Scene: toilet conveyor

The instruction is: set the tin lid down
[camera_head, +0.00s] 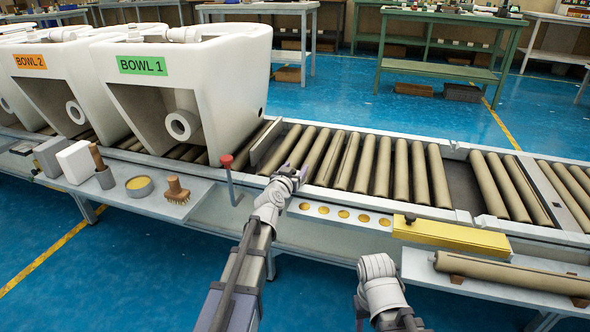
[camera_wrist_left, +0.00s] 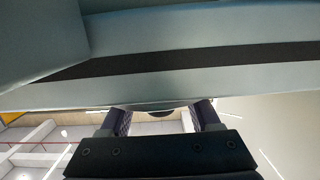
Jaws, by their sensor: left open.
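A small round tin (camera_head: 139,186) with a yellow top or filling stands on the grey side shelf (camera_head: 125,203), left of the wooden brush. I cannot make out a separate tin lid in either view. My left gripper (camera_head: 297,173) is at the conveyor's near edge, well to the right of the tin. In the left wrist view its two fingers (camera_wrist_left: 162,118) are apart, below a pale beam with a dark stripe. A small dark curved shape shows between them; I cannot tell what it is. My right arm shows at the bottom, but its gripper does not.
On the shelf are a wooden brush (camera_head: 176,190), a dark cup (camera_head: 104,178) and a white block (camera_head: 76,162). A red-knobbed lever (camera_head: 227,162) rises left of my left gripper. A yellow box (camera_head: 450,236) lies to the right. Bowl 1 (camera_head: 235,80) stands on the rollers.

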